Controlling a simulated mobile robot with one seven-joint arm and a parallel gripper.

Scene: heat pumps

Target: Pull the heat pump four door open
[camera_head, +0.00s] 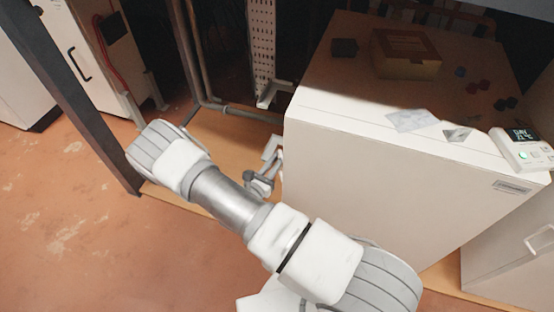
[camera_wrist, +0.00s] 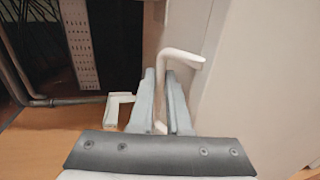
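A large white heat pump cabinet (camera_head: 390,185) fills the right of the head view; I cannot read a number on it. Its pale front face stands along the right of the wrist view (camera_wrist: 245,80). A white bent door handle (camera_wrist: 182,57) sticks out there. My gripper (camera_wrist: 161,75) has its two grey fingers close together, one on each side of the handle's bar, and appears shut on it. In the head view my gripper (camera_head: 264,180) is beside the cabinet's left edge, partly hidden by my arm. No open gap shows at the door.
A controller with a lit display (camera_head: 522,148) sits on the cabinet's right front edge. A box (camera_head: 405,58) and small items lie on top. A dark post (camera_head: 75,95) stands left. Another white unit (camera_head: 515,255) is close at right. Open reddish floor (camera_head: 70,220) lies at left.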

